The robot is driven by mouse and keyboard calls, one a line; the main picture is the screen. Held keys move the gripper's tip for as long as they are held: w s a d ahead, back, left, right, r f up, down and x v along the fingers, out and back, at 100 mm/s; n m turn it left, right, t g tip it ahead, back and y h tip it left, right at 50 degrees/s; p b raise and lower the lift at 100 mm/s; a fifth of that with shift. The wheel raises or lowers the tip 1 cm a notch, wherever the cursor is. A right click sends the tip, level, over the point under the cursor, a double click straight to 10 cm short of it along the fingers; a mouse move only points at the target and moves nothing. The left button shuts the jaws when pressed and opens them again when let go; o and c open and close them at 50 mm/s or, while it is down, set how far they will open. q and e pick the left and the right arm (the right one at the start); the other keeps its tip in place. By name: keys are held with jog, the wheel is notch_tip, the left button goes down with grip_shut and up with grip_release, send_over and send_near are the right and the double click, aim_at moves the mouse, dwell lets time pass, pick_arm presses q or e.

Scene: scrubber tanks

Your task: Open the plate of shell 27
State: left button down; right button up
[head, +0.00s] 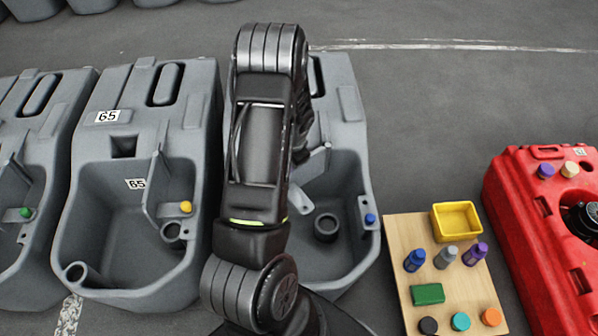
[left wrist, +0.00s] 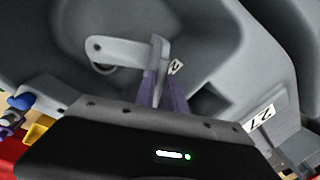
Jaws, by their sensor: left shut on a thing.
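Shell 27 is the grey tank (head: 345,110) behind my arm in the head view. In the left wrist view its label 27 (left wrist: 260,117) shows on the grey wall. The plate (left wrist: 125,53) is a grey piece with a small hole at its left end and an upright part at its right. My left gripper (left wrist: 161,88) has its two purple fingers closed on that upright part. In the head view my arm hides the gripper and much of the shell. My right gripper is in neither view.
Shell 65 (head: 92,215) stands to the left, with another grey shell (head: 45,120) beyond it. To the right are a wooden board (head: 400,240) with a yellow tray (head: 456,221) and bottles, and a red shell (head: 512,215).

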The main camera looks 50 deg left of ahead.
pick_arm(q)
jog(key=shift+w+a+m+t, duration=0.15)
jog(key=shift+w+a+m, duration=0.1)
jog(key=shift+a+m, duration=0.5)
jog(key=shift+w+a+m+t, duration=0.1)
jog(key=shift+w+a+m, duration=0.15)
jog(key=shift+a+m, duration=0.55)
jog(key=shift+w+a+m+t, duration=0.2)
jog(key=shift+a+m, duration=0.25)
jog(key=shift+a, duration=0.6)
jog(key=c, duration=1.4)
grip_release()
jog(key=shift+r, duration=0.1)
jog(key=p+v, duration=0.1)
jog(key=v, duration=0.6)
jog(key=shift+d+r, duration=0.1)
jog(key=shift+r, duration=0.25)
